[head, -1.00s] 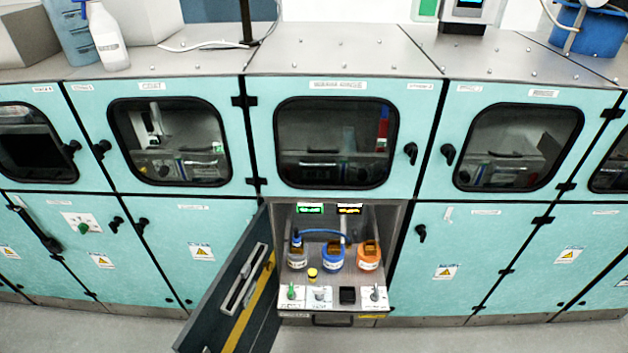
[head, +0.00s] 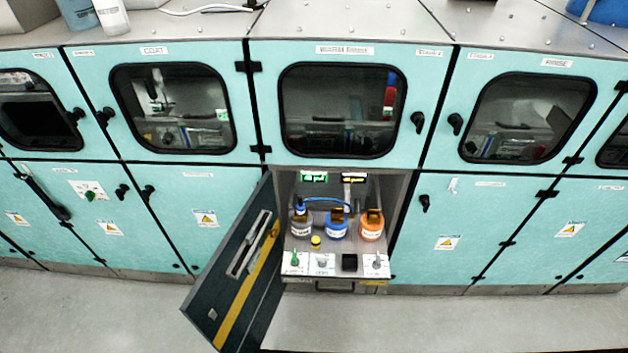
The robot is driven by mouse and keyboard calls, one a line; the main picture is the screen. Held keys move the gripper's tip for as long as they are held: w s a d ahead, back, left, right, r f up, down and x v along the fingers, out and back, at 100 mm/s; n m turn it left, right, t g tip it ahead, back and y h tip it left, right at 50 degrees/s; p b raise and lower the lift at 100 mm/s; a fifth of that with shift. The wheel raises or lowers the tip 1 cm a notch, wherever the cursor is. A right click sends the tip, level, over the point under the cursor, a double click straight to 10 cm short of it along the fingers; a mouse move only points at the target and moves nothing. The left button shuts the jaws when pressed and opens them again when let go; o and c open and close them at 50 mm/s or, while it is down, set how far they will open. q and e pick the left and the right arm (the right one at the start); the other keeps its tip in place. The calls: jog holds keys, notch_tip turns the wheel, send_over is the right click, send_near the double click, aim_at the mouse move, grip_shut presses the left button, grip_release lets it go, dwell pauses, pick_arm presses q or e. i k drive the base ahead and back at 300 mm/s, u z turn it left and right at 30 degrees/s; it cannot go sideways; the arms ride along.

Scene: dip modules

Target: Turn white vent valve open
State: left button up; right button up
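The open lower compartment (head: 398,200) in the middle of the cabinet row has a white front ledge with several small controls. On the ledge are a green-handled valve (head: 295,259), a pale whitish knob (head: 322,261), a black square part (head: 349,262) and a pale grey-white handle (head: 377,261) at the right end. The labels there are too small to read, so I cannot tell which pale control is the vent valve or how it is turned. Neither gripper is in view.
The dark compartment door (head: 205,300) with a yellow stripe stands open to the left. Behind the ledge are a white-and-blue bottle (head: 299,227), a blue jar (head: 336,229), an orange-topped jar (head: 371,229) and a small yellow-topped part (head: 315,242). The floor (head: 450,325) in front is clear.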

aim_at(322, 258)
jog(key=u, duration=0.05)
jog(key=i, duration=0.5)
jog(key=u, duration=1.05)
